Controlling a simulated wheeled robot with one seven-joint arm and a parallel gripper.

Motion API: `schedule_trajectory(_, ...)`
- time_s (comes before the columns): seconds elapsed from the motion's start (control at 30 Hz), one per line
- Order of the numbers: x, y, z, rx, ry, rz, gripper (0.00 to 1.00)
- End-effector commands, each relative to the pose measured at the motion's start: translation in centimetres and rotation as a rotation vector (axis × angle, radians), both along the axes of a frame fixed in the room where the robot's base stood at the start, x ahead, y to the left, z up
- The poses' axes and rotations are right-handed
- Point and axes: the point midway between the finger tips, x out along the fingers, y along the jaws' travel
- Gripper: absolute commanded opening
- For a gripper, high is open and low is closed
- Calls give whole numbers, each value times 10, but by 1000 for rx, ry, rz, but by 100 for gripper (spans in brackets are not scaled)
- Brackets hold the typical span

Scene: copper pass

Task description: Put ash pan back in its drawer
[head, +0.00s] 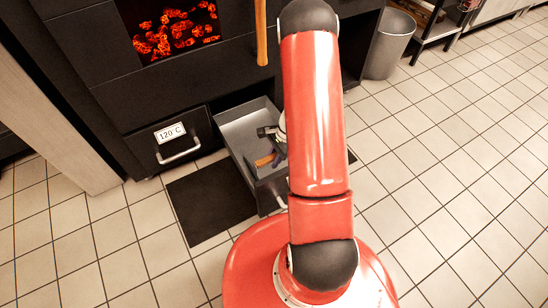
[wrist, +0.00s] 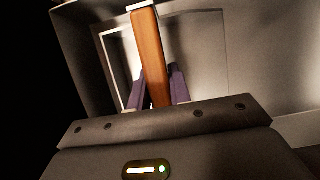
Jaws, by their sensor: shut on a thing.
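The drawer (head: 270,190) is pulled out below the stove, its dark front facing me. A grey metal interior (head: 243,126) shows inside it; I cannot tell where the ash pan's walls end and the drawer's begin. The ash pan's wooden handle (head: 263,161) is low inside the open drawer. My gripper (head: 271,156) reaches down into the drawer, partly hidden by my red arm. In the wrist view, the purple fingers of my gripper (wrist: 156,92) are shut on the wooden handle (wrist: 150,50), one on each side. Grey metal walls (wrist: 250,45) surround it.
The stove's glowing coals (head: 175,32) are above, with a wooden bar (head: 261,35) hanging beside them. A shut drawer marked 120 C (head: 165,140) is to the left. A dark mat (head: 210,203) lies on the floor. A grey bin (head: 389,45) stands at right. The tiled floor at right is clear.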

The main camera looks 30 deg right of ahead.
Motion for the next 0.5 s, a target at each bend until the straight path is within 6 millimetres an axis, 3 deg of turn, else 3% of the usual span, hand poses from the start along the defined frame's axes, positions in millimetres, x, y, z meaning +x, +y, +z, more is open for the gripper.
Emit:
schedule_trajectory(0.23,0,0,-6,0,-1,0,0)
schedule_trajectory(0.27,0,0,-5,0,-1,0,22)
schedule_trajectory(0.43,0,0,-5,0,-1,0,45)
schedule_trajectory(0.5,0,0,-5,0,0,0,45)
